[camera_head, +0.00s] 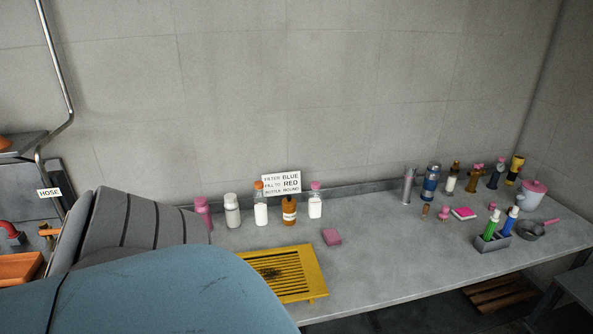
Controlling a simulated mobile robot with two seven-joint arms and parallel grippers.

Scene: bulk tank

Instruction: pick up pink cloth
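A small dull-pink folded piece (331,236) lies flat on the grey bench, just right of the yellow slatted rack. It looks like a folded cloth, but it is too small to be certain. A second, brighter pink flat piece with a pale edge (463,213) lies farther right on the bench; I cannot tell whether it is cloth. Neither gripper is in view, and nothing touches either pink piece.
The yellow rack (318,284) sits at the bench's front edge. Several bottles, one orange-brown (289,212), stand behind it by a sign (281,184). Tools, a grey holder (492,243) and a pink-lidded jug (531,196) crowd the right. The bench (385,260) is clear mid-front.

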